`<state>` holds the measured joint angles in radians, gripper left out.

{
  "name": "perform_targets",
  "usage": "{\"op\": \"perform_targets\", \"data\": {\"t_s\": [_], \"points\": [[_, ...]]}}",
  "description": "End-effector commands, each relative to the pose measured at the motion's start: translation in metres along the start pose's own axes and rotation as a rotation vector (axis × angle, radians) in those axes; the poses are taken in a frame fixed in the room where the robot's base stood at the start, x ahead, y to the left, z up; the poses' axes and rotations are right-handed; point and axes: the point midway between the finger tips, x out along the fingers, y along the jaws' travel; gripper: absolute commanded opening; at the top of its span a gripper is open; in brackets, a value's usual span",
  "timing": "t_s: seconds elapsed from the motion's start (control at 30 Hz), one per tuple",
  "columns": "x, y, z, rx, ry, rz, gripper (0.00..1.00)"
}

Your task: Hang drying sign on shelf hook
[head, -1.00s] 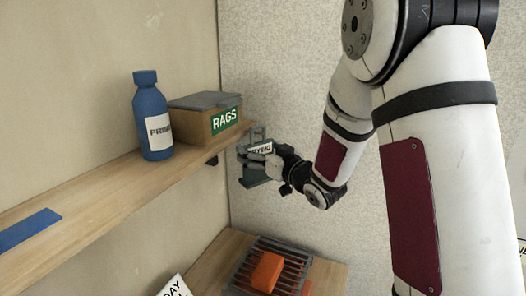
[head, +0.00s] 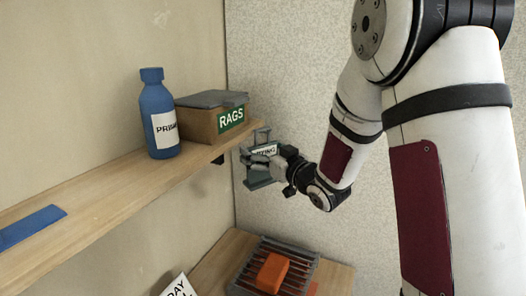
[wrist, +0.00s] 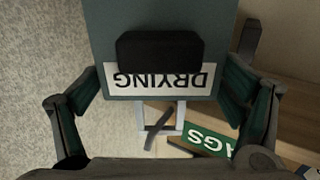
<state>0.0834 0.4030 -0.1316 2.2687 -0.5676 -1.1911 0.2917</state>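The drying sign is a dark teal board (wrist: 220,35) with a white DRYING label, a black block on its front and a grey loop on its top edge. It is upright beside the shelf's far end in the head view (head: 257,183). In the wrist view it appears upside down. A dark slanted bar (wrist: 158,130), apparently the hook, crosses the loop's opening; whether it bears the sign is unclear. My gripper (wrist: 165,95) is open, its fingers spread either side of the black block with gaps. It also shows in the head view (head: 262,156), right in front of the sign.
A wooden shelf (head: 95,185) carries a blue primer bottle (head: 160,115), a RAGS box (head: 205,122) and blue tape (head: 30,225). Below, a table holds a grey rack (head: 250,272) with an orange block (head: 273,272). A textured wall is behind the sign.

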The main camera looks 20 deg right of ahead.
Motion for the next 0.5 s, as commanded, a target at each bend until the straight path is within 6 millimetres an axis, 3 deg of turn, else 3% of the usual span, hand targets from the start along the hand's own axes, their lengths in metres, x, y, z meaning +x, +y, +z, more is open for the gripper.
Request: {"op": "perform_targets", "data": {"t_s": [0.37, 0.5], "points": [[-0.0005, 0.0001, 0.0005, 0.000, -0.001, 0.000, 1.00], [-0.0094, 0.0010, 0.0000, 0.000, -0.001, 0.002, 1.00]]}}
